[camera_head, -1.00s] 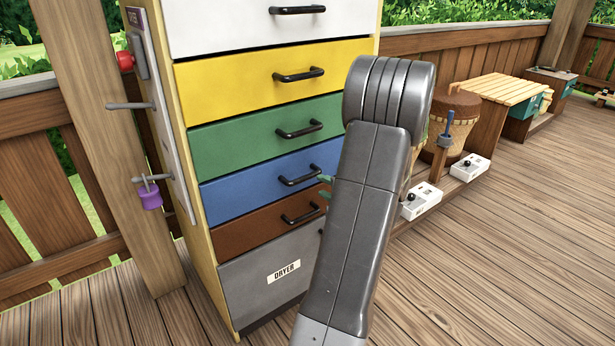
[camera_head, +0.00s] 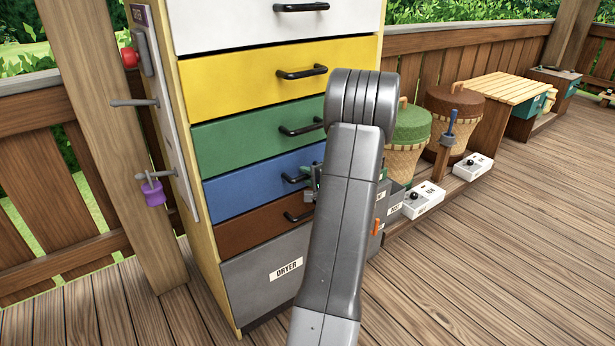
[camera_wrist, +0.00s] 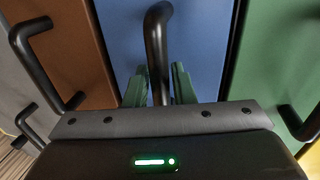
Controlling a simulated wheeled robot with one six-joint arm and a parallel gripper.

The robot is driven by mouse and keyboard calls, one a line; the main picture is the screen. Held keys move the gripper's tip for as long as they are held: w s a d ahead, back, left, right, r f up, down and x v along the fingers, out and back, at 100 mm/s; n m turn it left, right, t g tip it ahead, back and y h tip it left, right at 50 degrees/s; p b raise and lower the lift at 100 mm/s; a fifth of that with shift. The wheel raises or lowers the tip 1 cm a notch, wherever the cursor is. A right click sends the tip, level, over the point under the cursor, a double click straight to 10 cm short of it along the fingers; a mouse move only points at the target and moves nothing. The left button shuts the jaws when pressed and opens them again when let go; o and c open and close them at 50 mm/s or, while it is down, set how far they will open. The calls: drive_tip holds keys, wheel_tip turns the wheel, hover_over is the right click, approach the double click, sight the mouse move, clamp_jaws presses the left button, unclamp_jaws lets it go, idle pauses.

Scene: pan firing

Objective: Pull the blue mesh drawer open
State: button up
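The blue drawer (camera_head: 245,192) is flush in the cabinet front, between the green and brown drawers. Its black bar handle (camera_head: 292,179) is partly hidden by my arm in the head view. In the wrist view the blue drawer front (camera_wrist: 200,40) fills the middle, and its handle (camera_wrist: 156,45) runs between my green fingertips. My gripper (camera_wrist: 162,85) is open, with one finger on each side of the handle and a visible gap on the right side. In the head view my gripper (camera_head: 311,180) shows only in part at the handle.
The green drawer (camera_head: 240,140) is above and the brown drawer (camera_head: 250,228) below, each with a protruding handle. A grey drawer labelled dryer (camera_head: 260,285) is at the bottom. White control boxes (camera_head: 422,200) and lidded baskets (camera_head: 408,130) stand to the right. The wooden floor in front is clear.

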clamp_jaws()
drive_tip(key=shift+s+d, duration=0.2)
drive_tip(key=f+b+v, duration=0.2)
drive_tip(key=b+v, duration=0.1)
drive_tip(key=v, duration=0.6)
drive_tip(key=f+b+v, duration=0.2)
drive_tip(key=b+v, duration=0.1)
drive_tip(key=v, duration=0.7)
drive_tip(key=s+f+b+v, duration=0.1)
drive_tip(key=f+b+v, duration=0.1)
drive_tip(key=v, duration=0.7)
drive_tip(key=shift+s+d+b, duration=0.35)
drive_tip(key=shift+d+b, duration=0.15)
drive_tip(key=shift+b, duration=0.3)
drive_tip(key=shift+r, duration=0.15)
drive_tip(key=shift+o, duration=2)
unclamp_jaws()
